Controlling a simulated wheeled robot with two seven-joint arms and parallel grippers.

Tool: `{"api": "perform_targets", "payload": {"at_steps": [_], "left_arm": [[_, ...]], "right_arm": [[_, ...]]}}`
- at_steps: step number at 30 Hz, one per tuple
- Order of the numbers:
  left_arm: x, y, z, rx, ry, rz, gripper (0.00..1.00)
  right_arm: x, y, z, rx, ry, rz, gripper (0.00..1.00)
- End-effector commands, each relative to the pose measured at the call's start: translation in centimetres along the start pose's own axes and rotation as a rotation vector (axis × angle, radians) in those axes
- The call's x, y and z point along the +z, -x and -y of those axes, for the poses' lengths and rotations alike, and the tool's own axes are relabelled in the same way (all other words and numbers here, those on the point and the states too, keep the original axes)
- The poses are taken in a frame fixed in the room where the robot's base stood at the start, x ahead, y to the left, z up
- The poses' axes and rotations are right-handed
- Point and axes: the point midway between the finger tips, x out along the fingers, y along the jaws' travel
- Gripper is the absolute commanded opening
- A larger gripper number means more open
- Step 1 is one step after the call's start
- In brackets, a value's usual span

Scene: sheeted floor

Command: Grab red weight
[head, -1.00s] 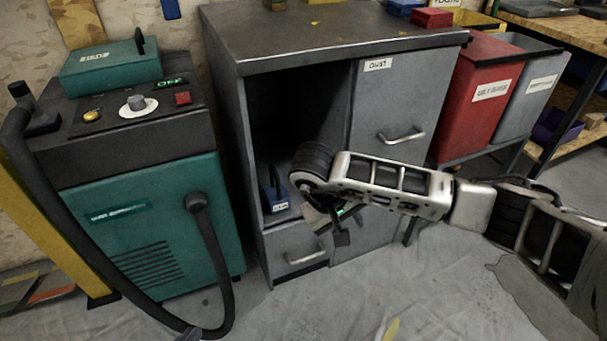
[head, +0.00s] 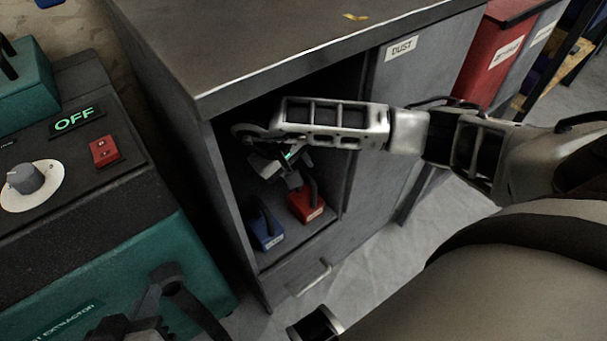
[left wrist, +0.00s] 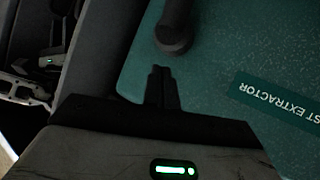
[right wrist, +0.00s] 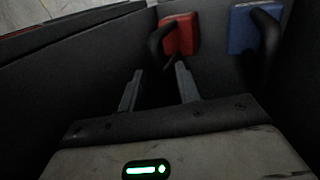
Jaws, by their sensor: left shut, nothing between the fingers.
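The red weight (head: 306,204), a block with a dark handle, stands on the floor of the open cabinet compartment. In the right wrist view the red weight (right wrist: 180,36) is ahead of the fingertips, its handle leaning toward them. My right gripper (head: 291,180) reaches into the compartment just above the red weight. In its wrist view the right gripper (right wrist: 157,85) is open and empty, apart from the handle. My left gripper (left wrist: 162,72) is shut and empty in front of the teal dust extractor (left wrist: 225,50). Dark parts of it show at the head view's lower left.
A blue weight (head: 265,228) stands left of the red one; it also shows in the right wrist view (right wrist: 243,30). The grey cabinet (head: 210,180) has side walls and a top close around my right arm. The extractor's hose fitting (left wrist: 174,30) is near my left fingers.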

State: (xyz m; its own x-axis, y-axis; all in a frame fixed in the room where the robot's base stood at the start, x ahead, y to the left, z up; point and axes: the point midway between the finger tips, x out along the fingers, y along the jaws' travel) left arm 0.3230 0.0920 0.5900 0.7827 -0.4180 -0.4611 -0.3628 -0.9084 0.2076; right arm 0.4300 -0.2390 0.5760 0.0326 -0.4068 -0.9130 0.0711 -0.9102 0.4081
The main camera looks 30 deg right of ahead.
Motion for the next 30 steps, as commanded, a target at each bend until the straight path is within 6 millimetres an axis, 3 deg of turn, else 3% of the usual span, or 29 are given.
{"api": "perform_targets", "payload": {"at_steps": [1,6,16,20,30], "left_arm": [[0.1,-0.1,-0.1,0.005,-0.002,-0.019,0.00],[-0.8,0.2,-0.7,0.030,-0.009,-0.100,0.00],[-1.7,0.6,-1.1,0.040,-0.010,-0.135,0.00],[-1.6,0.6,-1.1,0.040,-0.010,-0.135,0.00],[-1.6,0.6,-1.1,0.040,-0.010,-0.133,0.00]], "right_arm": [[0.5,-1.3,0.0,0.000,-0.001,0.005,0.33],[0.8,-3.7,-0.1,0.000,-0.002,0.001,0.33],[0.8,-4.0,-0.3,0.001,0.000,0.000,0.33],[0.8,-4.0,-0.3,0.001,0.000,0.000,0.00],[0.8,-4.0,-0.3,0.001,0.000,0.000,0.00]]}}
